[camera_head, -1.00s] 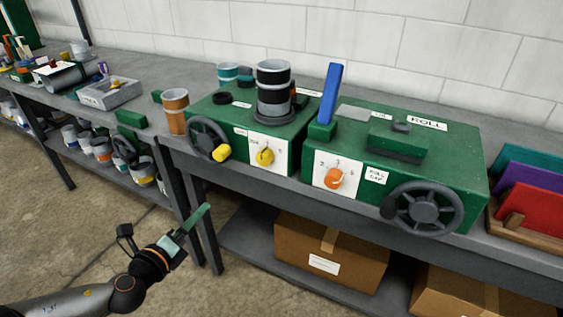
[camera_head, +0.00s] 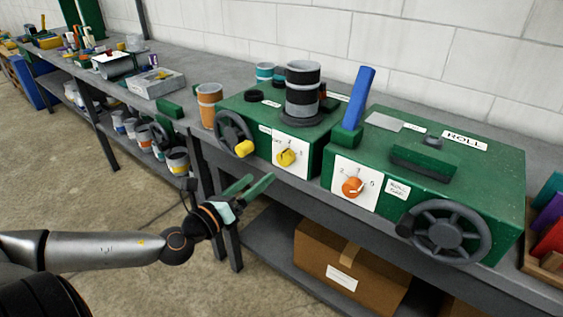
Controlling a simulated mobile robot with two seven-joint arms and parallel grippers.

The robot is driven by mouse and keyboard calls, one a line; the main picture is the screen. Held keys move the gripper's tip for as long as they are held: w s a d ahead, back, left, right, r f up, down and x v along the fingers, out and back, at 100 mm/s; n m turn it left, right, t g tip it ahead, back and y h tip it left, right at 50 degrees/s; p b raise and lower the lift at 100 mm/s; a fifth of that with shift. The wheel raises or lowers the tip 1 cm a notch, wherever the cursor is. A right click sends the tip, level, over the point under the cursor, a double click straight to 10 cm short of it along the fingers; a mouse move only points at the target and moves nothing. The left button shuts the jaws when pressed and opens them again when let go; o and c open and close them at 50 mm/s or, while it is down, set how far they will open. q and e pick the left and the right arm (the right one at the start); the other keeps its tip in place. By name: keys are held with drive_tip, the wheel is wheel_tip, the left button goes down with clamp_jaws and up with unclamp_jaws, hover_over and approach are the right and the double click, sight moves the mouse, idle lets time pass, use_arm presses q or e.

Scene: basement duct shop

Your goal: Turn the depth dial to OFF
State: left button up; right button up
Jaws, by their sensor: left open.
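A yellow dial (camera_head: 286,158) sits on a white plate on the front of the left green machine (camera_head: 318,150). An orange dial (camera_head: 353,187) sits on a white numbered plate on the front of the right green machine (camera_head: 478,185), beside a small label that seems to read ROLL GAP. I cannot clearly read which dial is marked depth. My left gripper (camera_head: 261,178) is open and empty, with two green fingers apart. In the picture it is below and left of the yellow dial, in front of the bench and not touching the dial. My right gripper is out of view.
A larger dark handwheel (camera_head: 446,232) is on the right machine. A grey bench (camera_head: 195,96) carries the machines and an orange cup (camera_head: 209,105). A cardboard box (camera_head: 345,268) sits on the shelf below.

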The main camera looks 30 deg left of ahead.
sight(282, 160)
use_arm(q)
drive_tip(key=shift+w+d+p, duration=0.15)
drive_tip(key=shift+w+p, duration=0.15)
drive_tip(key=shift+w, duration=2.2)
drive_tip(key=shift+w+d+p, duration=0.15)
drive_tip(key=shift+w+p, duration=0.15)
drive_tip(key=shift+w, duration=2.2)
clamp_jaws()
